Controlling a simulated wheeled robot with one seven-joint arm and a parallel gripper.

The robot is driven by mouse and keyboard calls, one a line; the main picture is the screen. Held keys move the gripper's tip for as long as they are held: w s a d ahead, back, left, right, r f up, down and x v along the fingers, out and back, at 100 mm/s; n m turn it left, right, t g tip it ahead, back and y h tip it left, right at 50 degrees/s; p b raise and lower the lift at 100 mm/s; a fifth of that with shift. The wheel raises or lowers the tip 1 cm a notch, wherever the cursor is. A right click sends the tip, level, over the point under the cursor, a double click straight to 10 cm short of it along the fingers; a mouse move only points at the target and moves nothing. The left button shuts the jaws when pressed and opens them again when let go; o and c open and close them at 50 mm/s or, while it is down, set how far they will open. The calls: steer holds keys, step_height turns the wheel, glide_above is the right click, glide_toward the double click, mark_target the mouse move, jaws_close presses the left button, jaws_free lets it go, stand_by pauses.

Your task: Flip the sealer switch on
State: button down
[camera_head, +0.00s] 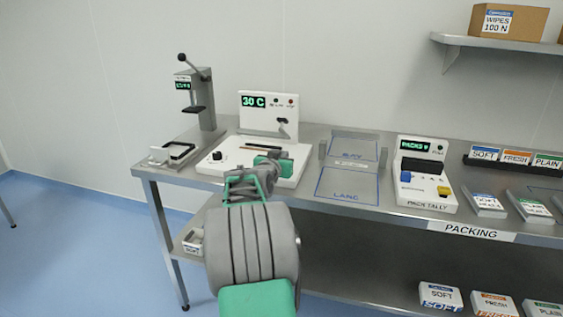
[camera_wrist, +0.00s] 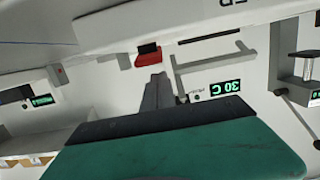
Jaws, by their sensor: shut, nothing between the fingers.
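The white sealer (camera_head: 267,112) stands on the steel bench, its green display reading 30 C. Its display (camera_wrist: 225,88) shows upside down in the wrist view. A small red piece with a dark edge (camera_wrist: 148,56) shows there too; it may be the switch, but I cannot tell its position. My gripper (camera_wrist: 158,76) is shut and empty, its grey fingertips close to the red piece; I cannot tell whether they touch. In the head view my gripper (camera_head: 272,162) is over the sealer's front right, and my arm hides part of the sealer.
A press with a black-knobbed lever (camera_head: 205,100) stands left of the sealer. Blue-outlined bench areas (camera_head: 347,187) lie right of it, clear of objects. A white pack tally box (camera_head: 418,150) stands beyond them, beside several labelled packs (camera_head: 485,205). A wall shelf (camera_head: 490,42) holds a carton.

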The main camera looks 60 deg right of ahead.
steer(key=s+a+r, duration=0.2)
steer(key=a+r, duration=0.3)
steer(key=a, duration=0.3)
steer(key=shift+s+a+r+b, duration=0.2)
steer(key=shift+s+a+b, duration=0.1)
steer(key=shift+a+b, duration=0.1)
